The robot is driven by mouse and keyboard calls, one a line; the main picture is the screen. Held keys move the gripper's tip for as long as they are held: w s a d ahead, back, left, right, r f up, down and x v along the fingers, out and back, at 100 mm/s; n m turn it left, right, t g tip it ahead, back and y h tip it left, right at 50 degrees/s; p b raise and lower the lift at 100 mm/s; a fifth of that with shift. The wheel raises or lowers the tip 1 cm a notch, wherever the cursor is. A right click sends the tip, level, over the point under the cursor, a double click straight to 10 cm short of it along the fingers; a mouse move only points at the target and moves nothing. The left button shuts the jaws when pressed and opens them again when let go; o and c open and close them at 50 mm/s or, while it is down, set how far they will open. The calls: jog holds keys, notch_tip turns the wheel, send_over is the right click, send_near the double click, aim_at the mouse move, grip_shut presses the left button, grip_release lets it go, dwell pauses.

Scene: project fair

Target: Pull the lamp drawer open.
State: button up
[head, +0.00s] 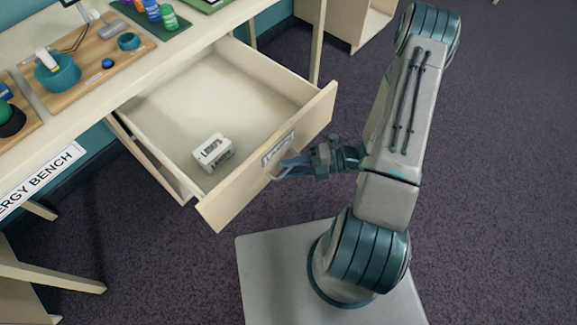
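The lamp drawer (311,108) is pulled well out from under the bench, and its inside shows. A small white box (212,151) with dark lettering, which seems to read LEDS, lies in it near the front left. The drawer front carries a white label (279,148), partly hard to read, and a metal handle (274,175) below it. My gripper (288,168) is at the handle, its fingers reaching it from the right. The fingers look close together around the handle, but their exact hold is small and partly hidden.
The bench top (178,57) above the drawer holds wooden boards with teal parts, a blue button and several coloured pots (160,14). A bench sign (40,182) hangs on its front edge. A pale cabinet (345,22) stands behind. Open carpet (500,180) lies to the right.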

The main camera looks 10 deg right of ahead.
jog(key=v, duration=1.2)
jog(key=shift+d+b, duration=0.3)
jog(key=shift+d, duration=0.15)
jog(key=s+a+r+m+h+p, duration=0.1)
jog(key=a+r+m+h, duration=0.1)
jog(key=r+m+h, duration=0.3)
jog(key=s+a+r+m+h+p, duration=0.1)
jog(key=a+r+m+h, duration=0.2)
jog(key=r+m, duration=1.1)
jog(key=s+a+r+m+h+p, duration=0.1)
jog(key=s+a+r+m+h, duration=0.1)
jog(key=r+m+h, duration=0.6)
notch_tip(320, 180, up, 2)
jog(key=m, duration=0.6)
jog(key=shift+a+t+p, duration=0.2)
jog(key=shift+t+p, duration=0.15)
jog(key=shift+t, duration=0.05)
